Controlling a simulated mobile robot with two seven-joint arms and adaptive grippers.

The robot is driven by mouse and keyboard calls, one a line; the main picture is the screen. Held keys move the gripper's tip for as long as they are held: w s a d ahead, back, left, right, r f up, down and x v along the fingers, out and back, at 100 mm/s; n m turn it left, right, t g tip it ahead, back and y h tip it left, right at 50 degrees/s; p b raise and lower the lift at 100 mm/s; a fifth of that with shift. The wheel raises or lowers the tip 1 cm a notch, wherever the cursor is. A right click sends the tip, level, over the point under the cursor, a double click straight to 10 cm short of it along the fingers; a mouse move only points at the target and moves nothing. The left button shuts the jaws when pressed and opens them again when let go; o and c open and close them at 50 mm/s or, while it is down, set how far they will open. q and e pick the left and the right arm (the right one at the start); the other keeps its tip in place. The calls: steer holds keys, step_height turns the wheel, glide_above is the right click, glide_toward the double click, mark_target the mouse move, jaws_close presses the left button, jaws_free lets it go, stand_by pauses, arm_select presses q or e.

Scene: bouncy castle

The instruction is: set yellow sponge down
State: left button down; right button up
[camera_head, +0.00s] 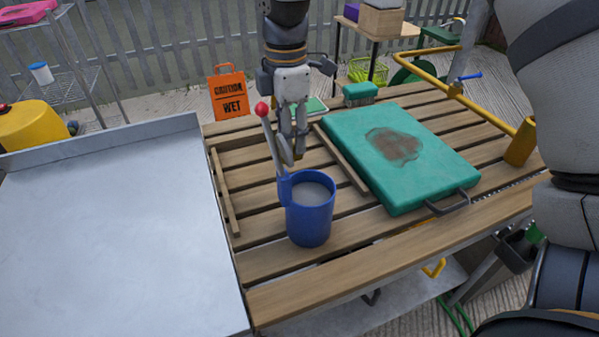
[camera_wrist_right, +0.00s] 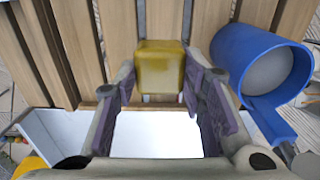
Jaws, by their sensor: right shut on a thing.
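My right gripper (camera_head: 292,150) reaches down over the slatted wooden table, just behind the blue mug. It is shut on the yellow sponge (camera_wrist_right: 160,66), a small block between its fingertips in the right wrist view. In the head view the sponge is mostly hidden by the gripper. Slats show beneath and around the sponge. I cannot tell whether it touches them. My left gripper is not in view.
The blue mug (camera_head: 310,222) stands close by, with a red-knobbed lever (camera_head: 262,108) above it. A stained teal pad (camera_head: 395,150) lies to the right, with a green brush (camera_head: 360,92) behind it. A metal tray (camera_head: 105,220) is left. Slats near the front edge are clear.

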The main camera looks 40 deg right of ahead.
step_height(320, 180, down, 8)
steer(key=shift+a+r, duration=0.1)
steer(key=shift+a, duration=0.05)
steer(key=o, duration=0.9)
steer(key=shift+o, duration=0.2)
step_height(320, 180, up, 12)
steer(key=shift+r, duration=0.1)
